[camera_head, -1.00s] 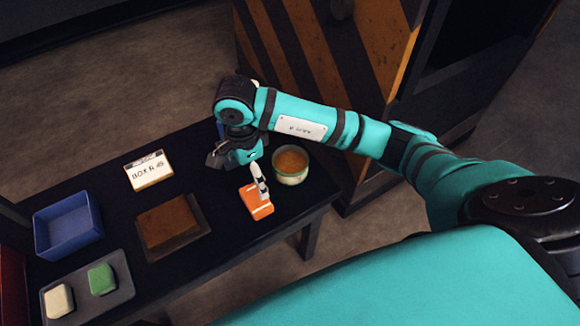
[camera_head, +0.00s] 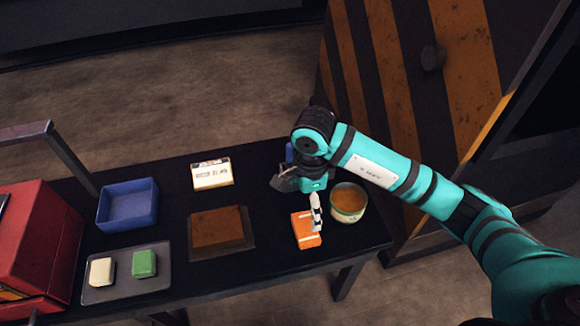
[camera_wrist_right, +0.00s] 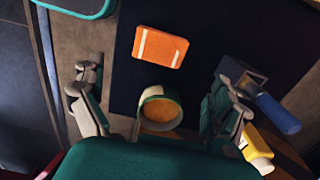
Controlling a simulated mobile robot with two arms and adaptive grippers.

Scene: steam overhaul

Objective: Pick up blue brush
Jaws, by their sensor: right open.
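A blue handle (camera_wrist_right: 278,114) joined to a grey-brown head shows in the wrist view, just right of one finger; I take it for the blue brush. In the head view only a small blue piece (camera_head: 289,152) shows behind my right gripper, which hides the rest. My right gripper (camera_head: 300,196) is open above the back right of the black table. In the wrist view its fingers stand apart (camera_wrist_right: 160,100), with nothing held between them. The brush lies outside the fingers. My left gripper is not in view.
An orange box (camera_head: 306,236) and a round tin (camera_head: 348,203) are close to the right gripper. A yellow bottle (camera_wrist_right: 255,145) shows beside the blue handle. A brown block (camera_head: 217,227), white sign (camera_head: 211,173), blue bin (camera_head: 128,205) and grey tray (camera_head: 115,290) are farther left.

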